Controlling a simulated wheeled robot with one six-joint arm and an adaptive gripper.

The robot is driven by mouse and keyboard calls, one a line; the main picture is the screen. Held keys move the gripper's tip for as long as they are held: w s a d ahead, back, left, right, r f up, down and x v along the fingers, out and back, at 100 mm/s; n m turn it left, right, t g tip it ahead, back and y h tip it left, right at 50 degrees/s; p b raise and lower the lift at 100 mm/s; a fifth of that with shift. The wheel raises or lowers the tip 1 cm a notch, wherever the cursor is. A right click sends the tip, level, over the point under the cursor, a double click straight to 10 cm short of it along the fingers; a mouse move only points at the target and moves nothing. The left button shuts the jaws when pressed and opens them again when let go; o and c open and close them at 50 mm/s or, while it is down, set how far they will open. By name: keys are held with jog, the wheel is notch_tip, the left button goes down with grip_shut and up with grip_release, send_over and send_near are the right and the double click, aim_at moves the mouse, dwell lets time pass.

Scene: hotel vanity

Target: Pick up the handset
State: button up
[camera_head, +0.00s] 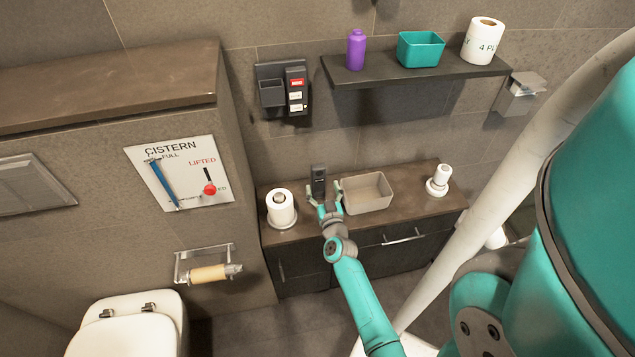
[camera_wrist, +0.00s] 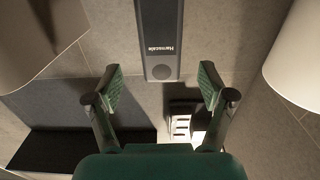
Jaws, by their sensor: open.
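The handset, a slim dark upright block (camera_head: 318,180), stands on the brown counter (camera_head: 412,204) between a toilet roll and a beige bin. In the wrist view the handset (camera_wrist: 160,38) is dark grey with white lettering and a round spot near its end. My gripper (camera_head: 323,188) is open at the counter, close to the handset. In the wrist view the two green fingertips (camera_wrist: 161,72) are apart, on either side of the handset's end, with gaps on both sides. The handset's lower part is hidden behind my gripper in the head view.
A toilet roll (camera_head: 281,212) stands close left; a beige bin (camera_head: 367,193) stands close right. A small white stand (camera_head: 438,182) is farther right. A wall unit (camera_head: 283,88) and a dark shelf (camera_head: 417,72) with several items hang above the counter.

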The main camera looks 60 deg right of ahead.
aim_at(319, 177)
jog(key=shift+x, duration=3.15)
jog(key=shift+r, duration=0.2)
jog(key=c, duration=1.4)
